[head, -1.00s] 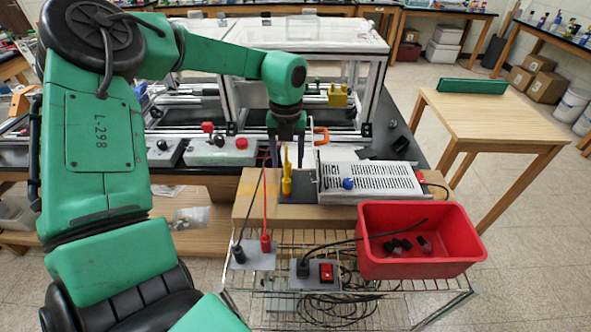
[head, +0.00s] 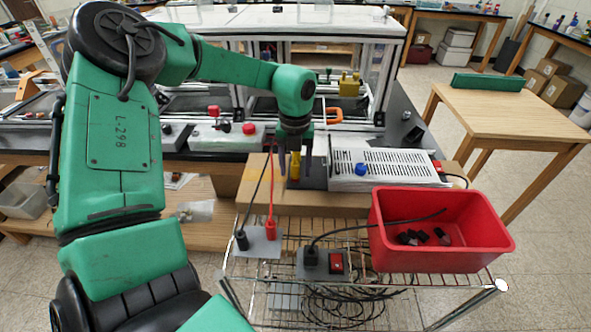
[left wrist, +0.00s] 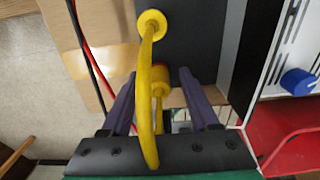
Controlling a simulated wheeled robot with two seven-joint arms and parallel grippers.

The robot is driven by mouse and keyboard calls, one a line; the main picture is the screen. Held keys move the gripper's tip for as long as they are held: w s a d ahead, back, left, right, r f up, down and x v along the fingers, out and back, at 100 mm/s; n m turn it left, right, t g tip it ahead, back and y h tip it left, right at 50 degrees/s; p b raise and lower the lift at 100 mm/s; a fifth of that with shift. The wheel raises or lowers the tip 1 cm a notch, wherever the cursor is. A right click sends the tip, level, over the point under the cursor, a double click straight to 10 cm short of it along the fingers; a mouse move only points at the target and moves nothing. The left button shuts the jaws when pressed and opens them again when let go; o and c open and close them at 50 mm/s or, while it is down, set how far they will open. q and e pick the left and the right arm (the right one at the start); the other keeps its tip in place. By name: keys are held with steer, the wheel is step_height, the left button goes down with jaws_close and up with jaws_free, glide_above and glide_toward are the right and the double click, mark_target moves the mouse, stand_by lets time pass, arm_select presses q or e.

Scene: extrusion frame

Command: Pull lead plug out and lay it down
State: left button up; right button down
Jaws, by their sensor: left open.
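A yellow lead with yellow plugs stands on a dark panel left of the white vented box. In the head view the yellow plug (head: 294,170) shows between my fingers. In the left wrist view one yellow plug end (left wrist: 152,22) sits on the dark panel (left wrist: 195,35), and the yellow lead (left wrist: 148,110) curves toward the camera. A second yellow plug part (left wrist: 160,80) lies between the fingers. My left gripper (head: 295,172) is open, pointing down with a finger on each side of the yellow plug; gaps show on both sides (left wrist: 162,100). My right gripper is not in view.
The white vented box (head: 385,165) with a blue knob (head: 361,169) stands right of the plug. Black (head: 241,240) and red (head: 270,230) plugs stand on a grey plate in front. A red bin (head: 440,257) is at right on the wire cart.

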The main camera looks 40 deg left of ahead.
arm_select(q)
steer(key=shift+s+r, duration=0.1)
stand_by(0.5)
steer(key=shift+b, duration=0.3)
stand_by(0.4)
steer(key=shift+b, duration=0.3)
jaws_close()
stand_by(0.5)
